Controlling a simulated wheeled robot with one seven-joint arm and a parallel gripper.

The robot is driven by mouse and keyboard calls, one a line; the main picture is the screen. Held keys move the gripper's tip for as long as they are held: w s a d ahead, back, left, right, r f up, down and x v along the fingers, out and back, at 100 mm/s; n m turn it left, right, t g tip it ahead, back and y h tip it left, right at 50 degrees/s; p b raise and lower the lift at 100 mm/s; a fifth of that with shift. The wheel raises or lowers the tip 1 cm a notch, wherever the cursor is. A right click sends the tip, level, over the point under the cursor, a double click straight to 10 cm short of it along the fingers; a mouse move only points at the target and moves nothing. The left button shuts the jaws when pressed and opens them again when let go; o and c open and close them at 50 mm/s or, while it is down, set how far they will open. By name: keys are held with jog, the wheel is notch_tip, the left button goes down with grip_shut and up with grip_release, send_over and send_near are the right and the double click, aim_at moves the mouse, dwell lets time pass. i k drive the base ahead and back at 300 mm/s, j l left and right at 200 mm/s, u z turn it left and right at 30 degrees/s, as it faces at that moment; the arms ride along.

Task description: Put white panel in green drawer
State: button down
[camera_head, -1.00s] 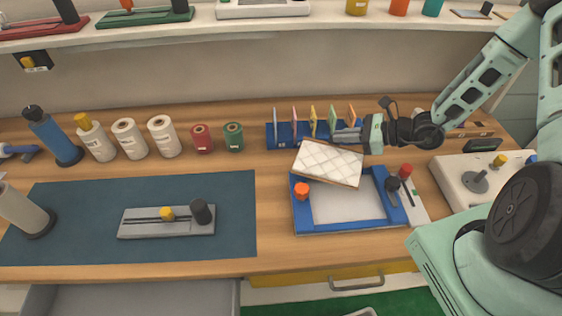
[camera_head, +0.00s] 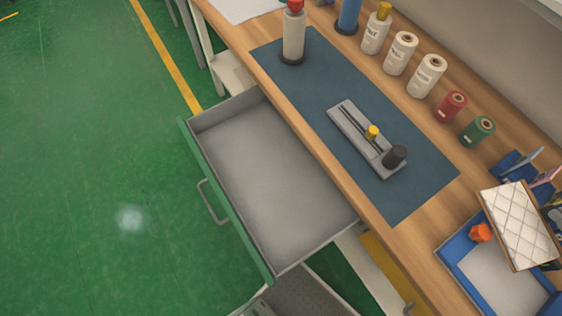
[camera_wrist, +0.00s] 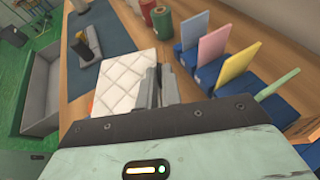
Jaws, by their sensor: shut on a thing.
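The white panel (camera_head: 518,225) is a quilted, mattress-like slab with a brown edge, held above the blue-framed tray at the right of the head view. It also shows in the wrist view (camera_wrist: 122,84). My gripper (camera_wrist: 160,90) is shut on the panel's near edge; in the head view it is mostly cut off at the right. The green drawer (camera_head: 226,205) is pulled open, with an empty grey inside, left of the bench. It also shows at the left of the wrist view (camera_wrist: 48,95). The panel is apart from the drawer.
A blue mat (camera_head: 300,75) bears a grey slide fixture (camera_head: 365,138). Bottles and spools line the bench's back. The blue tray (camera_head: 455,265) has an orange knob (camera_head: 480,232). A blue rack (camera_wrist: 205,75) holds coloured cards beside my gripper. Green floor lies clear beyond the drawer.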

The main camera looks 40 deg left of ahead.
aim_at(267, 177)
jog(key=k+j, duration=0.15)
jog(key=j, duration=0.2)
jog(key=k+j, duration=0.1)
jog(key=j, duration=0.3)
jog(key=k+j, duration=0.15)
jog(key=j, duration=0.2)
jog(key=k+j+z, duration=0.1)
jog(key=j, duration=0.3)
jog(key=k+j, duration=0.2)
jog(key=j, duration=0.15)
